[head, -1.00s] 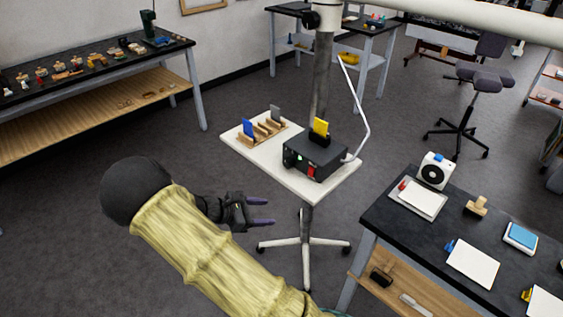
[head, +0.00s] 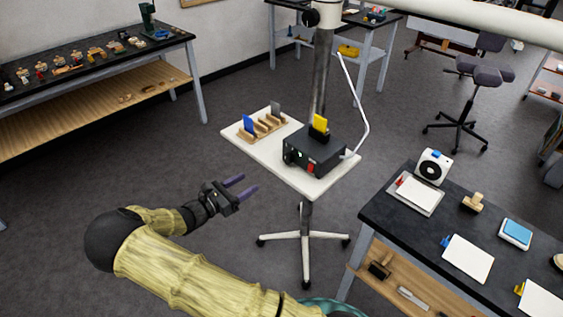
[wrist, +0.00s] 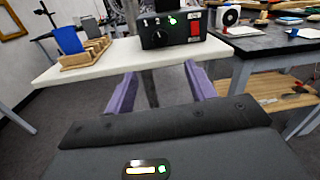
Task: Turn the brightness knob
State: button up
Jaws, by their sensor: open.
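The black control box (head: 318,148) sits on a white stand top (head: 310,184). In the wrist view the box (wrist: 178,40) shows its front face. A dark round knob (wrist: 158,39) is on the left of that face, with a green light above it and a red switch (wrist: 195,29) to its right. I take this as the brightness knob; its marks are too small to read. My gripper (head: 244,186) is open and empty, left of and apart from the stand. In the wrist view its purple fingers (wrist: 160,82) point toward the box, below the stand top's edge.
A wooden rack (head: 262,127) with a blue and a grey plate stands left of the box. A black worktable (head: 400,225) is at the right. Floor is clear around my gripper.

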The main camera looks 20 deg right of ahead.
aim_at(286, 160)
jog(key=p+x, duration=0.3)
jog(key=x, duration=1.2)
jog(key=shift+d, duration=0.2)
jog(key=shift+c, duration=0.2)
